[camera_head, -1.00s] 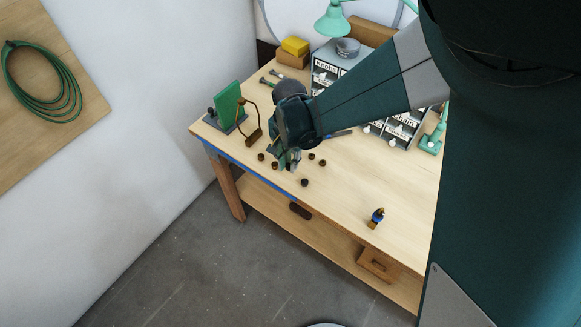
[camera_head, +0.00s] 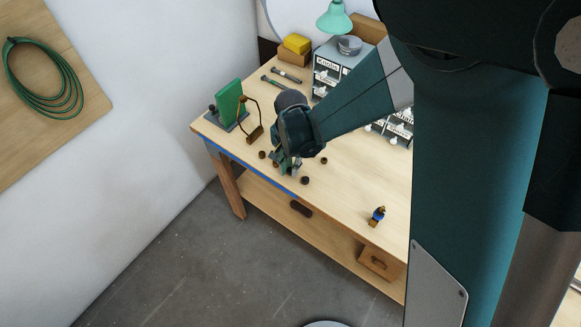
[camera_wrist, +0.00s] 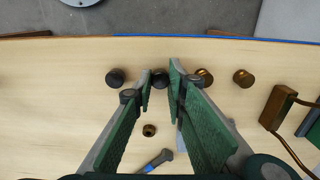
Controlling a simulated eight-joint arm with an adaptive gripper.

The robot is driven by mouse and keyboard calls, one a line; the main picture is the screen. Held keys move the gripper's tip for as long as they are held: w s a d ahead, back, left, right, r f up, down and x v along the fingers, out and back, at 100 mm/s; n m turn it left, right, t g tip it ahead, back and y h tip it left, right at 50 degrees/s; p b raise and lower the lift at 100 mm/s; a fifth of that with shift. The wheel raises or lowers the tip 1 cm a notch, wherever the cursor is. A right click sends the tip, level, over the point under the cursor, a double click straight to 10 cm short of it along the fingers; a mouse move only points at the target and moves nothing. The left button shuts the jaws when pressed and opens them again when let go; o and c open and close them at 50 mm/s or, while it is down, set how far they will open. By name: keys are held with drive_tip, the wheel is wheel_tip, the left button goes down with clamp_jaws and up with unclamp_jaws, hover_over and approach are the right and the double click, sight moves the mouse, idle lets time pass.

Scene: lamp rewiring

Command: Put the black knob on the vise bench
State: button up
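Two dark knobs show near the bench's front edge in the wrist view. One black knob (camera_wrist: 115,78) stands left of my gripper (camera_wrist: 161,76); it also shows in the head view (camera_head: 305,181). The other dark knob (camera_wrist: 160,79) appears between my fingertips, beyond or level with them; I cannot tell the height gap. My gripper is open, with its fingers pointing down at the bench, and no grip is visible. In the head view my gripper (camera_head: 289,166) hides that knob. The wooden workbench (camera_head: 345,190) has a blue strip on its front edge. I cannot identify a vise with certainty.
Brass knobs (camera_wrist: 204,77) (camera_wrist: 243,78) stand right of my gripper, another (camera_wrist: 149,130) nearer. A green upright plate (camera_head: 229,101) and a brown wire-handled block (camera_head: 254,134) stand at the bench's left. A drawer cabinet (camera_head: 326,75) stands behind. The bench's front right is mostly clear.

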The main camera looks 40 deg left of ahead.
sight(290, 170)
drive_tip(key=o, duration=0.5)
drive_tip(key=shift+c, duration=0.2)
drive_tip(key=shift+r+p, duration=0.25)
drive_tip(key=shift+p, duration=0.05)
wheel_tip(290, 170, up, 12)
drive_tip(key=shift+b, duration=0.3)
drive_tip(key=shift+f, duration=0.1)
idle(0.7)
drive_tip(key=shift+d, duration=0.1)
